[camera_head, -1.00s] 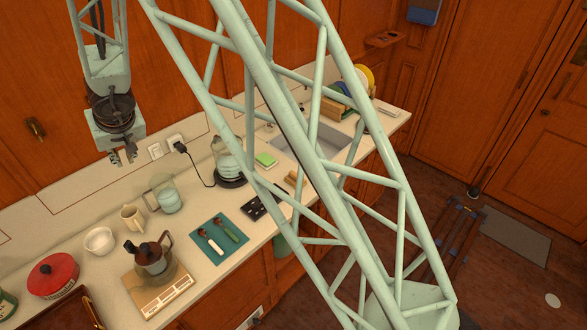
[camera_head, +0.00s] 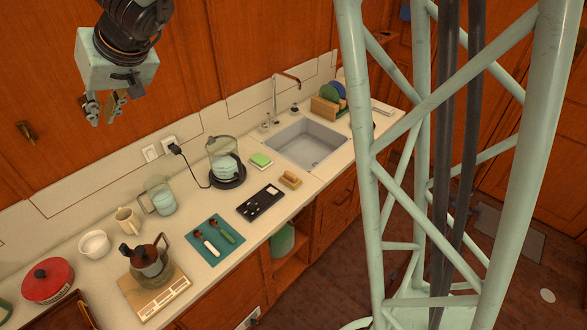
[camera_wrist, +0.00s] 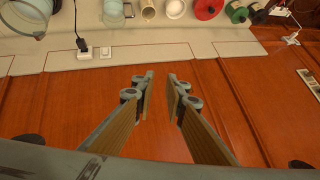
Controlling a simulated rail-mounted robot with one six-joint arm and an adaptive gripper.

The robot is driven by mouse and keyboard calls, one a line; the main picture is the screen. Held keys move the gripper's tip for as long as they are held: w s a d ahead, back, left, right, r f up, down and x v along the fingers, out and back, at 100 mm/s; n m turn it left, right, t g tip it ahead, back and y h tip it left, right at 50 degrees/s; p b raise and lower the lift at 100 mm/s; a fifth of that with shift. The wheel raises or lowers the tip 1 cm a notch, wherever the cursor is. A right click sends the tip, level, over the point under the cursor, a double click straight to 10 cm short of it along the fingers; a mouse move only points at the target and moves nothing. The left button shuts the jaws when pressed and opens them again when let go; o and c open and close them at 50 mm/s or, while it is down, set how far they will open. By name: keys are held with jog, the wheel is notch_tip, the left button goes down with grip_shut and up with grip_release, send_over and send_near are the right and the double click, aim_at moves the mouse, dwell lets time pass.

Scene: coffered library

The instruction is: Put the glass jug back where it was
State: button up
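A clear glass jug (camera_head: 160,197) with a side handle and pale liquid stands upright on the counter, left of the kettle. It also shows at the top edge of the wrist view (camera_wrist: 115,12), partly cut off. A glass kettle (camera_head: 222,160) with pale liquid sits on a dark round base near the wall socket. My gripper (camera_head: 105,108) is high in front of the cabinet doors, above and left of the jug, touching nothing. In the wrist view my gripper (camera_wrist: 160,77) has its two wood-faced fingers apart with nothing between them.
A teal mat (camera_head: 213,252) with utensils lies in front. The sink (camera_head: 308,143) is farther right. A cord runs to the socket.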

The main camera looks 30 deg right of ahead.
jog(key=s+d+r, duration=0.4)
jog(key=s+r, duration=0.2)
jog(key=s, duration=0.4)
jog(key=s+d+g+h, duration=0.1)
jog(key=s+d, duration=0.6)
jog(key=s, duration=0.5)
jog(key=s+d+m+g+h, duration=0.1)
jog(key=s+d+h, duration=0.1)
jog(key=s+d, duration=0.6)
jog(key=s+d+m+g+h, duration=0.1)
jog(key=s+d, duration=0.6)
jog(key=s, duration=0.9)
jog(key=shift+s+d+f+h, duration=0.3)
jog(key=shift+s+d+h, duration=0.1)
jog(key=shift+h, duration=0.2)
